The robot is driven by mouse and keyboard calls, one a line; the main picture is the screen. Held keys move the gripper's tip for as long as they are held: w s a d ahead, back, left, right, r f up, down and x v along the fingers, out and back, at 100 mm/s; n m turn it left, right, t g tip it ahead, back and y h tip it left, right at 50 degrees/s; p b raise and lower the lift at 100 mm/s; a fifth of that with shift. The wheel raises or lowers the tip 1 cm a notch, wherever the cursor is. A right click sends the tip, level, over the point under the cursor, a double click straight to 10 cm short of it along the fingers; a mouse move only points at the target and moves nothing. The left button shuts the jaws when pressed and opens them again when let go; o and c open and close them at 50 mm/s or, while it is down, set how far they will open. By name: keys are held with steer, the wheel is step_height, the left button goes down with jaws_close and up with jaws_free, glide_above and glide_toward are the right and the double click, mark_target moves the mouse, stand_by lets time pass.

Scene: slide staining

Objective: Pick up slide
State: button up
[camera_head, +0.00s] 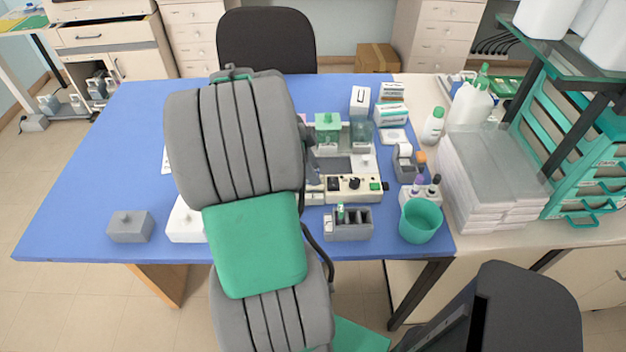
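My arm rises through the middle of the view and covers the centre-left of the blue table (90,185). My gripper is not visible; the arm hides it or it is out of sight. I cannot make out a slide for certain. A grey rack with compartments (348,226) stands near the front edge, right of my arm, with a small green-topped item (340,210) in it. Behind it is a staining device with a control panel (357,189), and a green-topped container (328,122) stands farther back.
A grey lidded box (130,226) and a partly hidden white box (187,222) sit at the front left. A green cup (420,221) stands at the front right. Stacked white boxes (497,178) and a teal rack (572,160) are farther right.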

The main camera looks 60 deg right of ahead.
steer(key=shift+s+f, duration=0.15)
steer(key=shift+f, duration=0.3)
steer(key=shift+c, duration=0.5)
jaws_close()
